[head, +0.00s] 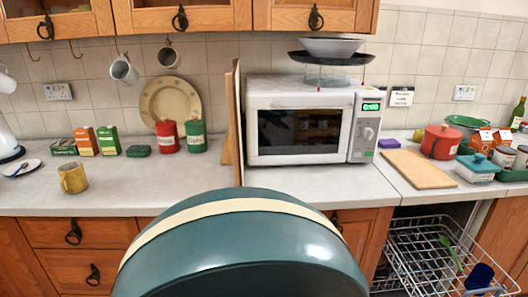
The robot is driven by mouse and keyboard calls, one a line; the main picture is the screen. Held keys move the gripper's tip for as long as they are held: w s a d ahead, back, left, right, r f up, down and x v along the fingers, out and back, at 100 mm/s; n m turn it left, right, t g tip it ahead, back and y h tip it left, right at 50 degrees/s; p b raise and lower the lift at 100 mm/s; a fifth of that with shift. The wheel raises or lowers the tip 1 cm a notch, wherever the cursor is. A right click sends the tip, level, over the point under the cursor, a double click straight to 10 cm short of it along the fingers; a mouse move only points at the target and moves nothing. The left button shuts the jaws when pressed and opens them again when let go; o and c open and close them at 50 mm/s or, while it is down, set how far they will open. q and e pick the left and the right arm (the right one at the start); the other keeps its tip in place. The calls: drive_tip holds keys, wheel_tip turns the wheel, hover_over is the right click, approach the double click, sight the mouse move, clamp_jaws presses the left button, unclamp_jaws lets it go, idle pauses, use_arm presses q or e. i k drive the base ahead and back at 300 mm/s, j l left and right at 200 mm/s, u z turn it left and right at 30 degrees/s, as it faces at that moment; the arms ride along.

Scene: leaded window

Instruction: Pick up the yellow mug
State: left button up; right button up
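The yellow mug (75,179) stands upright on the grey worktop (130,190) at the left, near its front edge. Its handle points to the left. The mug is in plain sight, with nothing in front of it. Neither of my grippers is in the head view, so their places relative to the mug do not show.
A plate with a utensil (22,168) lies left of the mug. Behind stand small boxes (108,141) and red and green tins (167,136). Mugs (123,70) hang above. A wooden panel (233,125) and microwave (305,130) stand right. The dishwasher rack (425,250) is pulled out.

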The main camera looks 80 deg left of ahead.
sight(74, 180)
drive_tip(key=u, duration=3.95)
drive_tip(key=i+j+z, duration=0.4)
drive_tip(key=j, duration=0.25)
drive_tip(key=i+j+z, duration=0.15)
drive_tip(key=i+j, duration=0.15)
drive_tip(key=i+j+z, duration=0.2)
drive_tip(key=j, duration=0.25)
